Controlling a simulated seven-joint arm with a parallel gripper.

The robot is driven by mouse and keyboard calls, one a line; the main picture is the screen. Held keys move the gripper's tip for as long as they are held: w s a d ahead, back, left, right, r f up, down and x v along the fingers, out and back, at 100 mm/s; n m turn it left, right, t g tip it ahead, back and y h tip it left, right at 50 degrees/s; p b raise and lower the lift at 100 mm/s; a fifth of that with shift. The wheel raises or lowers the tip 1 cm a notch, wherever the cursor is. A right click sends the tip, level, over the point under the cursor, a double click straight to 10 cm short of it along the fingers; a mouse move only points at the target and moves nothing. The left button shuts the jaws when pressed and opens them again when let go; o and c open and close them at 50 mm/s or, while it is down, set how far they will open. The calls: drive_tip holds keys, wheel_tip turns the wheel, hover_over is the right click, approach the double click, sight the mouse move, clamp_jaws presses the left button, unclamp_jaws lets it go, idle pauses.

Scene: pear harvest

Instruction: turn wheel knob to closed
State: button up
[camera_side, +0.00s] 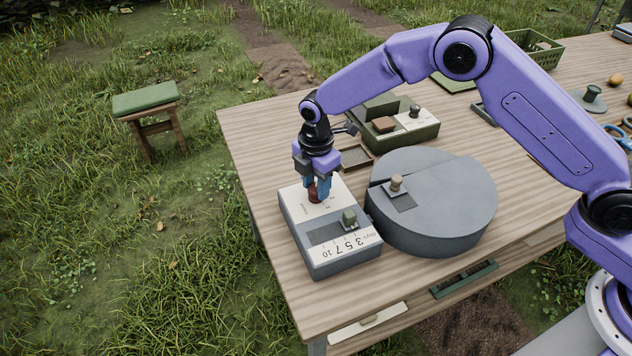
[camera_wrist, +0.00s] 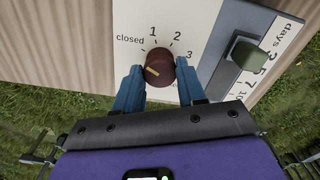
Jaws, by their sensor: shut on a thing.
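The wheel knob (camera_wrist: 160,62) is a round, dark red-brown knob on the pale top plate of a grey box (camera_side: 329,262). It also shows between my fingertips in the side view (camera_side: 313,196). Labels "closed", 1, 2 and 3 are printed around it, with "closed" (camera_wrist: 130,38) at upper left in the wrist view. A short tan mark (camera_wrist: 152,71) shows on the knob's lower left part, below the "closed" label. My gripper (camera_wrist: 159,78) is shut on the knob, with one blue finger on each side.
A green slider knob (camera_side: 349,217) stands on the same box beside a "days" scale. A round grey unit (camera_side: 435,205) with a tan knob (camera_side: 396,184) stands close to the right. A green box (camera_side: 411,130) and small tray (camera_side: 355,158) lie behind. The table's left edge is near.

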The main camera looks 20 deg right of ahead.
sight(316, 187)
idle(0.4)
drive_tip(key=o, duration=1.1)
drive_tip(key=shift+c, duration=0.2)
wheel_tip(316, 187, up, 18)
drive_tip(key=shift+f, duration=0.25)
